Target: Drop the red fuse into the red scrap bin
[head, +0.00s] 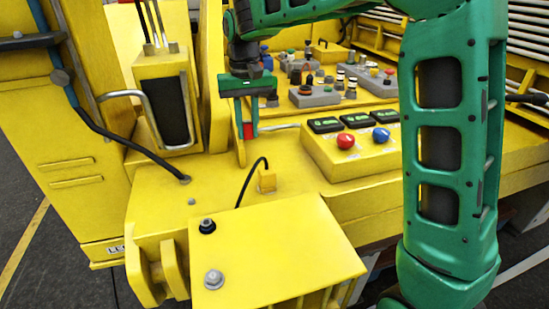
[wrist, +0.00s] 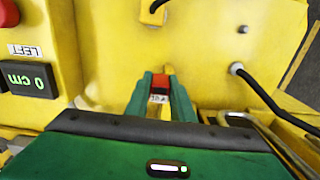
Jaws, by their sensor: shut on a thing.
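The red fuse (wrist: 160,85) is between my gripper's two green fingertips in the wrist view, with a pale marked face towards the camera. In the head view the red fuse (head: 248,130) shows as a small red block low between the fingers. My gripper (head: 248,132) is shut on it and points down over the yellow machine, left of the button box. In the wrist view my gripper (wrist: 160,95) covers part of the fuse. I cannot make out a red scrap bin in either view.
A yellow box with a red button (head: 346,142), a blue button (head: 381,135) and displays stands right of my gripper. Grey blocks with knobs (head: 315,97) lie behind. A black cable (head: 250,180) rises in front. A yellow panel (head: 275,250) fills the foreground.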

